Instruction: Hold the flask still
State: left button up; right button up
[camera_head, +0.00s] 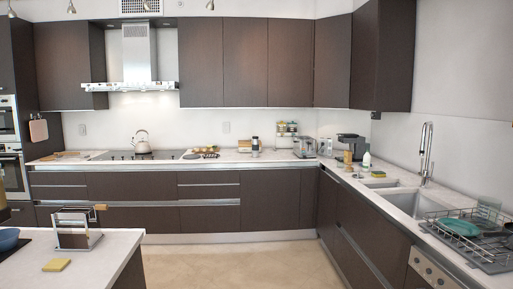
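I cannot make out a clear flask in the head view. A small dark and pale upright container (255,144) stands on the back counter, too small to identify. A white bottle (366,160) stands on the right counter near a dark coffee machine (352,146). Neither of my grippers is in view, so I see nothing held. A small olive-coloured shape (4,208) is cut off at the left edge, and I cannot tell what it is.
A kettle (142,142) stands on the hob. Stacked ovens (11,150) are at left. A dish rack (470,237) is at right. The middle floor is clear.

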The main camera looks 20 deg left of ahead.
aim_at(255, 143)
jog(key=i+j+u, duration=0.3)
jog(key=i, duration=0.25)
jog(key=i+j+u, duration=0.35)
jog(key=i, duration=0.25)
jog(key=i+l+u, duration=0.1)
jog(key=i+u, duration=0.2)
jog(key=i, duration=2.4)
jog(key=i+z, duration=0.1)
jog(key=i, duration=0.55)
jog(key=i+j+z, duration=0.15)
jog(key=i, duration=0.45)
jog(key=i+j+z, duration=0.1)
jog(key=i, duration=0.5)
jog(key=j, duration=0.1)
